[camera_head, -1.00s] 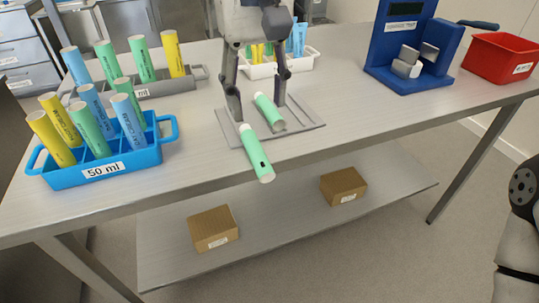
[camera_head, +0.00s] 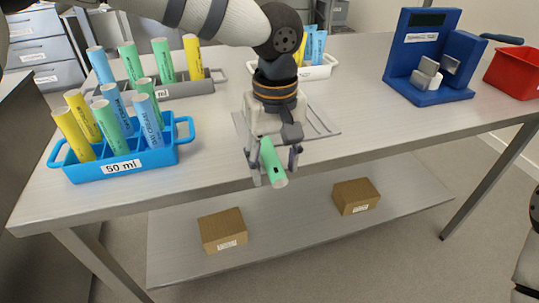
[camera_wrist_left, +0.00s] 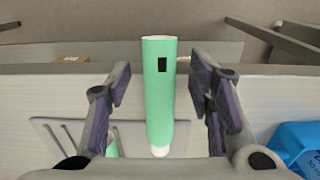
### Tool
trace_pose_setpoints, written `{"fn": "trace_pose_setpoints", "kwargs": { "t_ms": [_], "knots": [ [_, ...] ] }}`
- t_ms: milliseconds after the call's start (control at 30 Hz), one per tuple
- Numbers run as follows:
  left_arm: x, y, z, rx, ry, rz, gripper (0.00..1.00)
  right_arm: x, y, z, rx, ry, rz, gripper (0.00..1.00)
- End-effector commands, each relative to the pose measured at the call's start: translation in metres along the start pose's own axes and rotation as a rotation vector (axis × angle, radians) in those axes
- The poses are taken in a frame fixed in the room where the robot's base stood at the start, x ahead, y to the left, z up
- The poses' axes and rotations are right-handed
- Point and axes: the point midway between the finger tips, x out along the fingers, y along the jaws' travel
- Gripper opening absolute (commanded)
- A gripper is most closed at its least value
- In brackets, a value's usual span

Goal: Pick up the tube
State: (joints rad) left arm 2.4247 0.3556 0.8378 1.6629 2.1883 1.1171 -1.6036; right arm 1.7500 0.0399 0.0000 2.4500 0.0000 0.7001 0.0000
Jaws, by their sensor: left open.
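A green tube (camera_head: 271,160) with a small black mark lies at the table's front edge, its end sticking out past the edge. In the left wrist view the tube (camera_wrist_left: 159,100) runs between my two fingers, with a gap on each side. My left gripper (camera_head: 274,165) is open and straddles it, not visibly touching it. A second green tube (camera_wrist_left: 112,145) shows only in part in the left wrist view, on the grey tray (camera_head: 322,123); in the head view my gripper hides it. My right gripper is out of view.
A blue 50 ml rack (camera_head: 125,167) with several tubes stands at the left. A grey rack (camera_head: 195,87) and a white rack (camera_head: 318,71) stand behind. A blue device (camera_head: 410,75) and a red bin (camera_head: 515,75) are at the right. Boxes (camera_head: 222,230) sit on the lower shelf.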

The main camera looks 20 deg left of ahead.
Motion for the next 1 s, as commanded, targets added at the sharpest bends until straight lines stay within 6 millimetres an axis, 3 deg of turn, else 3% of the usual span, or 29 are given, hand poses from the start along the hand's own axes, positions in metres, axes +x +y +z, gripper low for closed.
{"fn": "trace_pose_setpoints", "kwargs": {
  "t_ms": [67, 233, 667, 800, 1000],
  "knots": [
    [0.0, 0.0, 0.0, 0.0, 0.0, 0.0, 0.48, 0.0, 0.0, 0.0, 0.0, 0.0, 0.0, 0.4],
    [-0.001, 0.0, 0.0, 0.0, 0.0, 0.001, 0.13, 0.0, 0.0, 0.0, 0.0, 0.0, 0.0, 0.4],
    [-0.007, 0.001, -0.001, 0.0, 0.001, 0.003, 0.12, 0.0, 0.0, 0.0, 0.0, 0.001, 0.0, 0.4],
    [-0.033, 0.001, -0.001, -0.001, 0.003, 0.006, 0.12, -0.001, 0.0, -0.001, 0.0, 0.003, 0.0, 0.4],
    [-0.096, -0.04, 0.022, 0.0, 0.013, 0.013, 0.12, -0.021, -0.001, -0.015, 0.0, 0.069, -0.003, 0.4]
  ]
}}
